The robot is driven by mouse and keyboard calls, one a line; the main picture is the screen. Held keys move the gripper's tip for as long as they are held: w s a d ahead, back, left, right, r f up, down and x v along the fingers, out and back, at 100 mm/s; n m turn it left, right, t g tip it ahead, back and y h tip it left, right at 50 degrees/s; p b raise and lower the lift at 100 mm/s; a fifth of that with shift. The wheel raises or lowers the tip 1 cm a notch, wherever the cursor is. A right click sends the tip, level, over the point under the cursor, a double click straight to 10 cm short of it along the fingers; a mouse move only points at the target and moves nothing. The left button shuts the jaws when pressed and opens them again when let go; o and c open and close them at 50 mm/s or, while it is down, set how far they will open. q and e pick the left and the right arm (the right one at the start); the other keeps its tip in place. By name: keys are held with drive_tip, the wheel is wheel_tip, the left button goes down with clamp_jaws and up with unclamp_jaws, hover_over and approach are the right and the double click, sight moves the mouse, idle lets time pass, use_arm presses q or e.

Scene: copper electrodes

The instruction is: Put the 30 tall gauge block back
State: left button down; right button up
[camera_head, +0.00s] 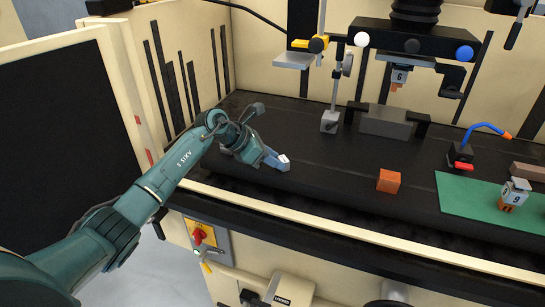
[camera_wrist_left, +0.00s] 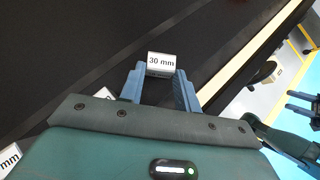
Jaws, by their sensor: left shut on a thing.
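My left gripper (camera_head: 280,161) is shut on a small light-grey gauge block (camera_wrist_left: 161,64) labelled "30 mm". The block sits between the two blue fingertips in the left wrist view, label facing the camera. In the head view the block (camera_head: 284,159) shows as a pale patch at the fingertips, over the left part of the dark bench top (camera_head: 300,190). I cannot tell whether it touches the bench. What looks like my right gripper (camera_wrist_left: 302,107) shows small at the right edge of the left wrist view, cut off by the frame.
Other labelled blocks, partly hidden by my gripper, show in the left wrist view, one (camera_wrist_left: 9,159) at lower left. A stand (camera_head: 330,120) rises behind. An orange cube (camera_head: 388,181) and green mat (camera_head: 455,205) lie to the right. Bench between gripper and cube is clear.

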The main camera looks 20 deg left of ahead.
use_arm(q)
drive_tip(key=shift+f, duration=0.15)
drive_tip(key=c, duration=1)
unclamp_jaws()
